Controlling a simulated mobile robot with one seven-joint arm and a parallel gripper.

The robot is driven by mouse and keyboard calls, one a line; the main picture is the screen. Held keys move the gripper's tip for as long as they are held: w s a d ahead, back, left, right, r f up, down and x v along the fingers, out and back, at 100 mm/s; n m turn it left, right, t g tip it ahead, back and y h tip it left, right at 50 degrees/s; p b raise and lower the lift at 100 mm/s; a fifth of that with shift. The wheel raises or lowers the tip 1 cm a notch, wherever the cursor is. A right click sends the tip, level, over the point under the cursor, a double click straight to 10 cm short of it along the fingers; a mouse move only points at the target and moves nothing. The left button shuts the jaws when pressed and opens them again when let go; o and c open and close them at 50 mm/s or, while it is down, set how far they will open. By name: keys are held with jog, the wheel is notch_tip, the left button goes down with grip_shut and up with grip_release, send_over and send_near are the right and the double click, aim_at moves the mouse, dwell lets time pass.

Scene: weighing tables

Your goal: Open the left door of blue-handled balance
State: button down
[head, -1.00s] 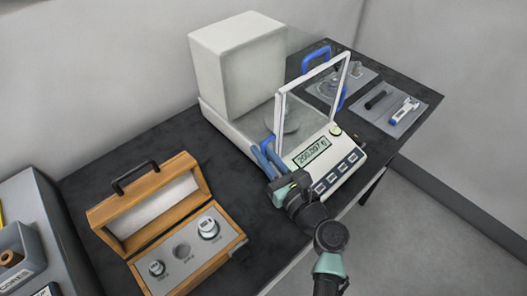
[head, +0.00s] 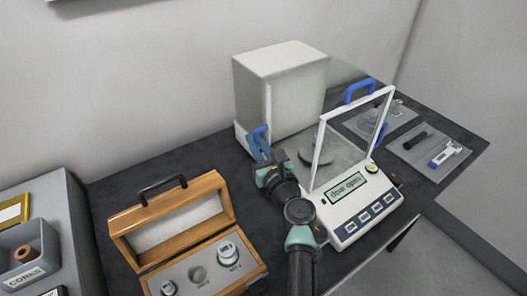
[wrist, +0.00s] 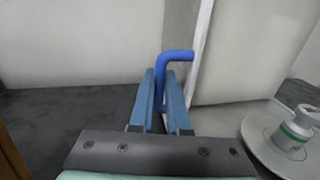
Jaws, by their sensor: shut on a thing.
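The balance (head: 350,215) is white, with blue handles and a clear glass front. Its display (head: 346,188) reads "door open". My gripper (head: 257,148) is at the balance's left side, toward the rear housing (head: 283,85). It is shut on the blue left door handle (head: 262,131). In the wrist view, the two blue fingers (wrist: 160,90) close around the lower part of the handle (wrist: 177,56), beside a pale upright edge (wrist: 199,50). The left side shows an opening in front of the handle. A metal weight (wrist: 296,128) stands on the round pan (wrist: 258,140) inside.
A wooden case (head: 190,225) with weights lies open at the front left. A grey bin (head: 22,262) stands at the far left. A grey mat (head: 415,158) with a dark rod and small tool lies at right. Dark tabletop is free behind the case.

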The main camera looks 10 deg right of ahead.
jog(key=c, duration=1.2)
grip_release()
jog(key=shift+o, duration=0.2)
jog(key=s+d+p, duration=0.1)
jog(key=s+d, duration=0.1)
jog(key=s, duration=1.1)
